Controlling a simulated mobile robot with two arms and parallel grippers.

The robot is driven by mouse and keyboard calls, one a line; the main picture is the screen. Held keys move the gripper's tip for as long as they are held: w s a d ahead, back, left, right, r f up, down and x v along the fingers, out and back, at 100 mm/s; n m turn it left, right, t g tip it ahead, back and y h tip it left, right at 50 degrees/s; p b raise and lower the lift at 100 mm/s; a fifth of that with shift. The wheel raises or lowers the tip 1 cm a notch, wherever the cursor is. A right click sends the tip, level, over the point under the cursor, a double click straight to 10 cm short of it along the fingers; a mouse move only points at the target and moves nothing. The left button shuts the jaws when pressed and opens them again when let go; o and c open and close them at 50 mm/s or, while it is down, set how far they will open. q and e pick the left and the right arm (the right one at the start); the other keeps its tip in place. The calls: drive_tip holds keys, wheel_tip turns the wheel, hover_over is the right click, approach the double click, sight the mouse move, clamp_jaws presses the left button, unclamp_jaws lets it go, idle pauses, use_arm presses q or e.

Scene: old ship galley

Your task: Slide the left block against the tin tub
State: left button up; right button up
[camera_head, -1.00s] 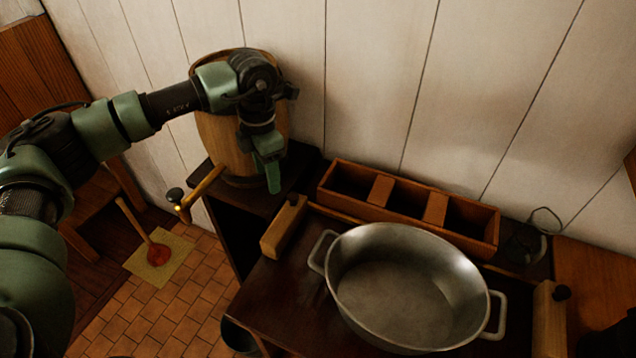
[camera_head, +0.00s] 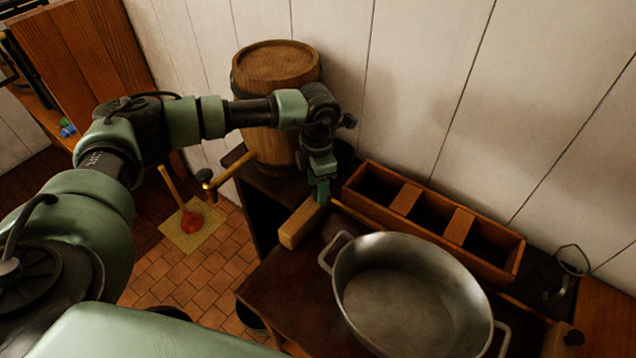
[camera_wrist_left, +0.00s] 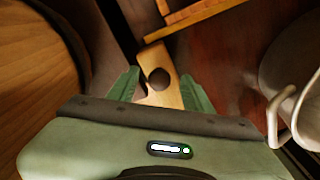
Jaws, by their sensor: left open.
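The left block (camera_head: 301,224) is a pale wooden bar on the dark tabletop, left of the tin tub (camera_head: 352,316) and apart from it. The tub is a grey oval with side handles. My left gripper (camera_head: 321,192) is open at the block's far end. The tub's rim and handle (camera_wrist_left: 284,105) are at the right there. I cannot tell whether the fingers touch the block. My right gripper is not in view.
A wooden barrel (camera_head: 276,68) stands behind my left arm. A three-part wooden box (camera_head: 480,264) lies along the wall behind the tub. A second block (camera_head: 556,340) with a dark knob is at the lower right. Bare tabletop lies between the left block and the tub.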

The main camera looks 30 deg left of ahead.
use_arm(q)
drive_tip(key=shift+s+a, duration=0.1)
drive_tip(key=c, duration=0.4)
clamp_jaws()
drive_tip(key=shift+r, duration=0.1)
idle(0.8)
